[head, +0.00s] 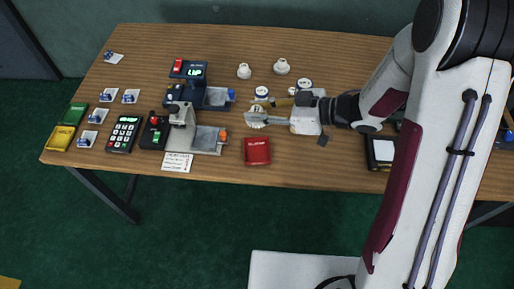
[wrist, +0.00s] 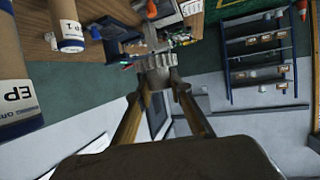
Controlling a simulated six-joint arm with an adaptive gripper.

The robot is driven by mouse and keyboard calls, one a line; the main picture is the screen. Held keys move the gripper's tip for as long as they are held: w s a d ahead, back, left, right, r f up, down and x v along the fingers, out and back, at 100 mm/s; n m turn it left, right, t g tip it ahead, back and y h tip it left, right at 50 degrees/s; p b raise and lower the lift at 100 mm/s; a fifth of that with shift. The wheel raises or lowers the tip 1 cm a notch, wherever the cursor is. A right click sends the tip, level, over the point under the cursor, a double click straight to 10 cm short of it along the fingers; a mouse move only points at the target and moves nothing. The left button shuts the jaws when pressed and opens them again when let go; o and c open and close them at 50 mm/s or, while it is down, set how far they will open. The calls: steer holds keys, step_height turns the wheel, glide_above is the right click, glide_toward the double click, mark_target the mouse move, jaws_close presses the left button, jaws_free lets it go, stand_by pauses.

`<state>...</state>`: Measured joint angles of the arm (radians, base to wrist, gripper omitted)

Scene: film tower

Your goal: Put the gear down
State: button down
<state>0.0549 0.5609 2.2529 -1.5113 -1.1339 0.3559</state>
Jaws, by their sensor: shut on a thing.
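The gear (wrist: 155,60) is pale grey and toothed, with a short round hub on the near side. In the wrist view it sits between the tips of my gripper (wrist: 158,82), whose two fingers close on the hub. In the head view my gripper (head: 258,111) reaches left over the middle of the table (head: 335,60). A pale round shape (head: 257,122) shows at the fingertips there, but I cannot tell whether it is the gear or a canister beneath. The gear's height above the table is not clear.
Several white canisters (head: 281,66) stand around my gripper; labelled ones fill the left of the wrist view (wrist: 15,85). A red box (head: 257,151) lies just in front. A grey device with a flat base (head: 207,140) stands to the left. A card terminal (head: 123,134) is farther left.

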glide_above(258, 152)
steer(key=shift+f, duration=2.75)
steer(key=shift+f, duration=0.15)
steer(key=shift+w+f, duration=0.1)
steer(key=shift+f, duration=2.7)
steer(key=shift+f, duration=0.1)
steer(key=shift+f, duration=2)
steer(key=c, duration=1.8)
jaws_free()
steer(key=shift+f, duration=0.1)
